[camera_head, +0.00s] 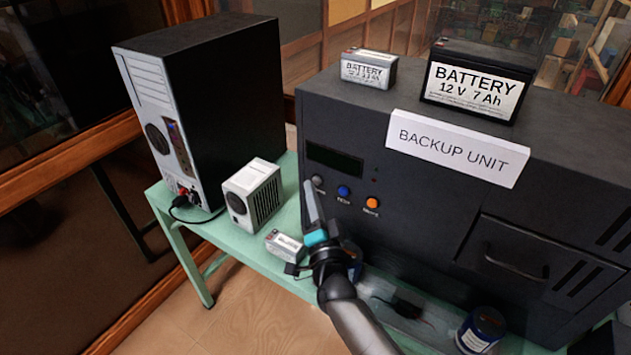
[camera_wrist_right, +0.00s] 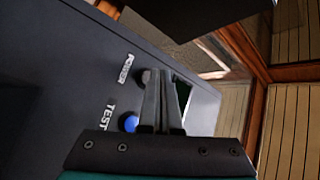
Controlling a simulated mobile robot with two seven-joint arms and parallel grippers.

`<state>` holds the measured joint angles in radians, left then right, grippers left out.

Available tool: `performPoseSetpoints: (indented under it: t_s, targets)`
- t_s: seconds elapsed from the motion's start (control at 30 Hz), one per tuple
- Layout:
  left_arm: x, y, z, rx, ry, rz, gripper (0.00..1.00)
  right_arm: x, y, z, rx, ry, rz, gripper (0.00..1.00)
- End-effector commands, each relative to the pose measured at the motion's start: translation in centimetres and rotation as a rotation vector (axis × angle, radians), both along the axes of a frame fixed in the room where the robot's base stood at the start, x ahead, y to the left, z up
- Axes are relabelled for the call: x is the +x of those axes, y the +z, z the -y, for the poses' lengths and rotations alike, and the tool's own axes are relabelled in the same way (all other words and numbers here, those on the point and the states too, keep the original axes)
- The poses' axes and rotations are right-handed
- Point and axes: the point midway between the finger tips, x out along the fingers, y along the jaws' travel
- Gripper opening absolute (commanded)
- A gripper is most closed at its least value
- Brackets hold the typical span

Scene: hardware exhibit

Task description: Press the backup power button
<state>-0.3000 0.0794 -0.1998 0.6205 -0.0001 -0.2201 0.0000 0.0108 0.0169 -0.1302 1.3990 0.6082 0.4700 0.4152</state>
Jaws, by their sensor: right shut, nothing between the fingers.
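The black backup unit (camera_head: 420,190) stands on the green table with a "BACKUP UNIT" sign. Its front has a grey button (camera_head: 318,180), a blue button (camera_head: 343,191) and an orange button (camera_head: 372,203) in a row below a dark display. In the right wrist view the grey button (camera_wrist_right: 146,76) is labelled POWER and the blue button (camera_wrist_right: 130,122) TEST. My right gripper (camera_head: 309,186) is shut and empty, its tips just beside the grey button. In the wrist view the fingers (camera_wrist_right: 163,73) partly cover that button; I cannot tell whether they touch it. My left gripper is not in view.
A computer tower (camera_head: 210,110), a small white unit (camera_head: 253,193) and a small battery (camera_head: 285,245) stand left of my right arm. Two batteries (camera_head: 369,68) (camera_head: 478,80) sit on the backup unit. A dark blue can (camera_head: 480,331) stands at the front right.

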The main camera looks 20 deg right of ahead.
Motion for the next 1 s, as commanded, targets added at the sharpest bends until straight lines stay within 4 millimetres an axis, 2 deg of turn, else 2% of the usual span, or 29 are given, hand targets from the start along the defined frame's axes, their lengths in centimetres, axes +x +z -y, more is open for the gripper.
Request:
performPoseSetpoints:
  t_s: [0.3, 1.0]
  targets:
    - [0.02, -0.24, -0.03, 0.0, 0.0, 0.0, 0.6, 0.56, -0.03, 0.74, -0.002, 0.0, 0.0, 0.0]
    - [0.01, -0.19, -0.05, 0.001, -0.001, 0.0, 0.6, 0.57, 0.04, 0.77, 0.0, 0.0, 0.0, 0.0]
